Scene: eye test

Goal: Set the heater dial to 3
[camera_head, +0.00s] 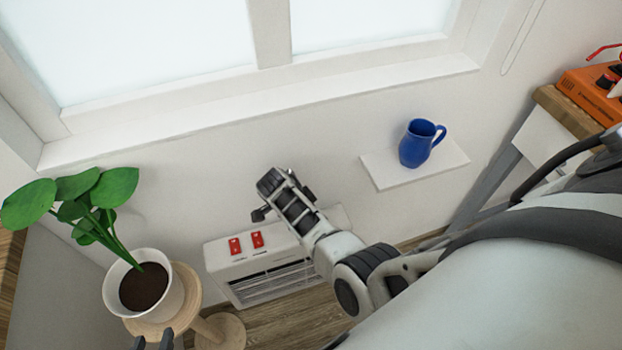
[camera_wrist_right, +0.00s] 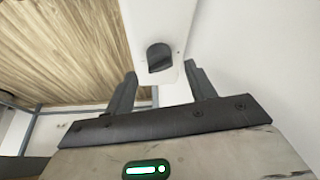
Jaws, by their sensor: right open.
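The white heater (camera_head: 222,262) stands low against the wall under the window in the head view, with two red switches (camera_head: 246,243) on top. My right arm covers its right end, so the dial is hidden there. In the right wrist view the dark dial (camera_wrist_right: 159,56) sits on the white heater end (camera_wrist_right: 150,18). My right gripper (camera_wrist_right: 161,70) is open, its fingers on either side of the dial in the picture; contact is not visible. No dial numbers can be read. My left gripper (camera_head: 153,342) shows only two dark fingertips, apart and empty, at the bottom edge.
A potted plant (camera_head: 112,290) stands on a round wooden stand (camera_head: 190,290) left of the heater. A blue mug (camera_head: 415,146) sits on a white wall shelf (camera_head: 385,172). An orange box (camera_head: 585,95) lies on a table at right. Wooden floor (camera_head: 300,322) shows in front.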

